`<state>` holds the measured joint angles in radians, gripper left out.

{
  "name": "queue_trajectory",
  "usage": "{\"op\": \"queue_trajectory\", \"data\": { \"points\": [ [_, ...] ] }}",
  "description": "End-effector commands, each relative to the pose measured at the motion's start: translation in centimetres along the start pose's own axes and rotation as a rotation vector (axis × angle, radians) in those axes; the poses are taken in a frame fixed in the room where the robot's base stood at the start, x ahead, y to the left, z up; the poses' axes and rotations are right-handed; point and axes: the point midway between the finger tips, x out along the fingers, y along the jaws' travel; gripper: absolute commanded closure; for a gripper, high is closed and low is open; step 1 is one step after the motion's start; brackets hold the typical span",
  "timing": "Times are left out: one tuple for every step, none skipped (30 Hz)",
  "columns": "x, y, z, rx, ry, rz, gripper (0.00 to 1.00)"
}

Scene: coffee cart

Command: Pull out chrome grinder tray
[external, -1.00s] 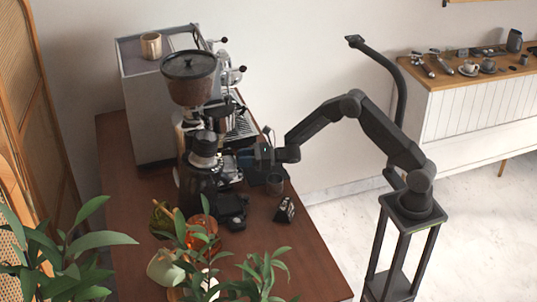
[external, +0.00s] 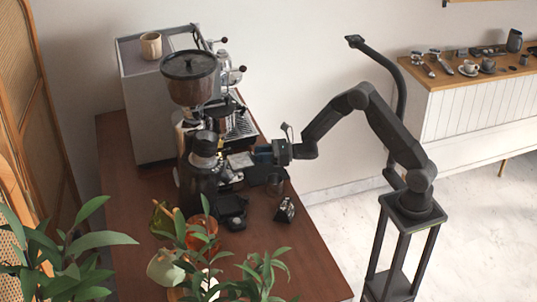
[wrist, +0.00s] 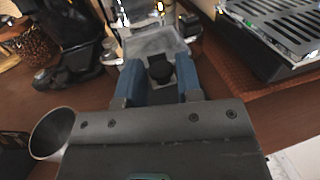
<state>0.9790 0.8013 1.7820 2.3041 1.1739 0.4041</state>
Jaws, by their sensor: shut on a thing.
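The chrome grinder tray (wrist: 152,42) is a shiny, pale, shallow tray ahead of my gripper in the wrist view. In the external view the tray (external: 240,160) shows as a small bright patch to the right of the dark grinder (external: 200,172). In the external view my gripper (external: 264,154) reaches in level from the right. The fingertips' contact is partly hidden there.
The espresso machine's slatted drip tray (wrist: 275,28) is close on the right in the wrist view. A metal cup (wrist: 54,133) stands at left near my gripper. A small black-and-white item (external: 285,210) sits near the counter edge. Plants fill the front.

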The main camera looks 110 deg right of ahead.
Motion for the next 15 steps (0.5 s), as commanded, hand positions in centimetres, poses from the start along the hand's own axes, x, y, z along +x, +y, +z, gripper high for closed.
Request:
{"op": "queue_trajectory", "data": {
  "points": [
    [0.04, -0.16, 0.11, 0.001, -0.003, -0.005, 1.00],
    [0.05, -0.16, 0.11, 0.001, -0.003, -0.005, 1.00],
    [0.06, -0.16, 0.12, 0.001, -0.003, -0.005, 1.00],
    [0.06, -0.16, 0.12, 0.001, -0.003, -0.005, 0.66],
    [0.07, -0.16, 0.12, 0.001, -0.003, -0.005, 0.63],
    [0.07, -0.15, 0.11, 0.001, -0.003, -0.005, 0.59],
    [0.07, -0.14, 0.11, 0.001, -0.003, -0.004, 0.56],
    [0.07, -0.13, 0.10, 0.001, -0.003, -0.004, 0.53],
    [0.08, -0.11, 0.09, 0.001, -0.003, -0.004, 0.49],
    [0.08, -0.10, 0.08, 0.001, -0.002, -0.003, 0.49],
    [0.08, -0.09, 0.08, 0.001, -0.002, -0.003, 0.49],
    [0.08, -0.08, 0.07, 0.001, -0.002, -0.003, 0.49],
    [0.08, -0.07, 0.06, 0.001, -0.002, -0.002, 0.49],
    [0.08, -0.06, 0.06, 0.001, -0.002, -0.002, 0.49],
    [0.07, -0.06, 0.06, 0.001, -0.002, -0.002, 0.49]
  ]
}}
